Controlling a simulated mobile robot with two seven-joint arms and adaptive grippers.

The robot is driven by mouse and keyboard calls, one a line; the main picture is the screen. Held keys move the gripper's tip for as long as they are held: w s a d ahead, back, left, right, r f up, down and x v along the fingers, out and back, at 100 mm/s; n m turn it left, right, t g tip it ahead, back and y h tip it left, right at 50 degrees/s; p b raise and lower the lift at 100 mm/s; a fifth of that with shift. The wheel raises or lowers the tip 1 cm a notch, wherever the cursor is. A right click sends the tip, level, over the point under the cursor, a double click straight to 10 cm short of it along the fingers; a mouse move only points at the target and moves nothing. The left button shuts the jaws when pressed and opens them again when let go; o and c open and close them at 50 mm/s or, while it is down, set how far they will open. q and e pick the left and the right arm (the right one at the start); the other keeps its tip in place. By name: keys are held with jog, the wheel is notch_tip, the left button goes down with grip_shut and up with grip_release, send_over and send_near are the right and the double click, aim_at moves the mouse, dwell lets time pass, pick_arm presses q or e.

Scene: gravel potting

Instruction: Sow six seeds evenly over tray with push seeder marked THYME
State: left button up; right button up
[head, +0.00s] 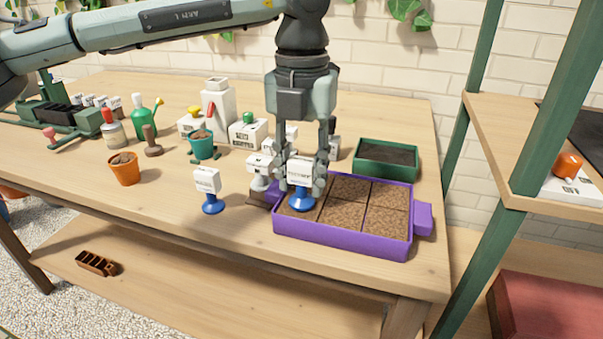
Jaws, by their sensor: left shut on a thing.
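The purple tray (340,252) lies at the right front of the table, with brown soil in a grid of several compartments. My left gripper (304,186) points down over the tray's left part. It is shut on a white push seeder with a blue base (302,201). The blue base is over the left compartments; I cannot tell if it touches the soil. The held seeder's label is too small to read. A similar white and blue seeder (208,187) stands left of the tray. Another white seeder (260,171) stands just behind the tray's left corner. My right gripper is out of view.
A dark green planter (388,159) stands behind the tray. A green shelf post (545,110) rises on the right. The table's front left is clear.

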pick_arm(q)
jog(key=shift+f, duration=0.1)
dwell(0.4)
jog(key=shift+r+p, duration=0.5)
jog(key=shift+r, duration=1.05)
